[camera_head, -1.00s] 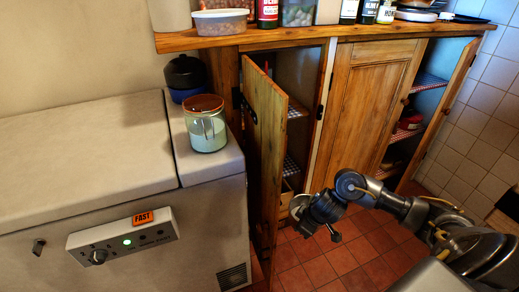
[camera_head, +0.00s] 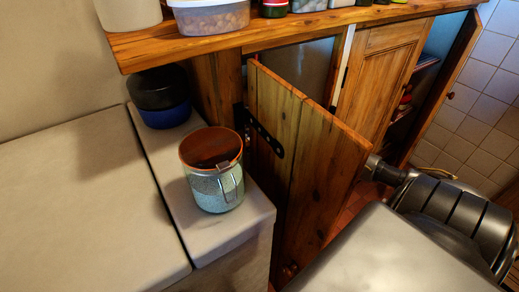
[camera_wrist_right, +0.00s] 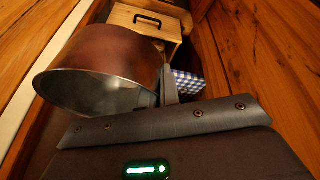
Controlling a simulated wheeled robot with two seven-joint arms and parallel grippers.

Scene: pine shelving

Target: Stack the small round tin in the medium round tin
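A reddish-brown round metal tin (camera_wrist_right: 105,65) fills the left of the right wrist view, its open mouth turned towards the camera. I cannot tell whether it is the small or the medium tin. The dark fingers of my right gripper (camera_wrist_right: 162,92) are at its right-hand rim; whether they are clamped on the wall is not clear. In the head view my right arm (camera_head: 385,170) goes behind the open cupboard door, which hides the gripper. A second round tin cannot be made out. My left gripper is not in view.
An open wooden door (camera_head: 310,150) stands out in front of my right arm. A clip-top jar (camera_head: 215,180) and a black-and-blue round container (camera_head: 160,97) stand on the ledge at left. In the wrist view a wooden box with a black handle (camera_wrist_right: 147,19) and checkered cloth (camera_wrist_right: 188,85) lie beyond.

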